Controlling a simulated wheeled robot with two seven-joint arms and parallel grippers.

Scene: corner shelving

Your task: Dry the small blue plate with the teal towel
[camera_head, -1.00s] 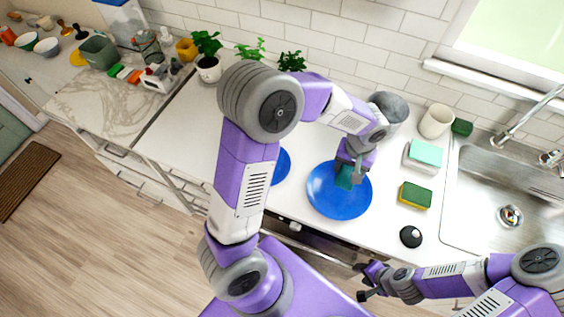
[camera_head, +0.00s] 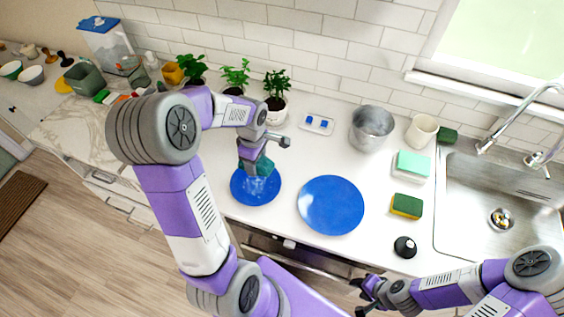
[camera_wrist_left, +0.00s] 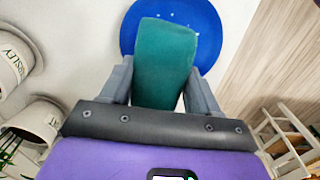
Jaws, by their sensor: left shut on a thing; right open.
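The small blue plate (camera_head: 258,192) lies on the white counter, left of a larger blue plate (camera_head: 331,205). Light specks show on the small plate, also in the left wrist view (camera_wrist_left: 209,30). My left gripper (camera_head: 252,160) is shut on the teal towel (camera_head: 262,166) and holds it over the small plate's upper part. In the left wrist view the towel (camera_wrist_left: 164,62) sits between the fingers and covers much of the plate. I cannot tell whether it touches the plate. My right gripper (camera_head: 364,291) is open and empty, low in front of the counter.
Potted herbs (camera_head: 276,90) stand behind the plates. A metal pot (camera_head: 371,128), a cream cup (camera_head: 421,131), a teal-topped block (camera_head: 411,165), a green-yellow sponge (camera_head: 406,206) and a black knob-like object (camera_head: 405,247) are to the right, before the sink (camera_head: 490,190).

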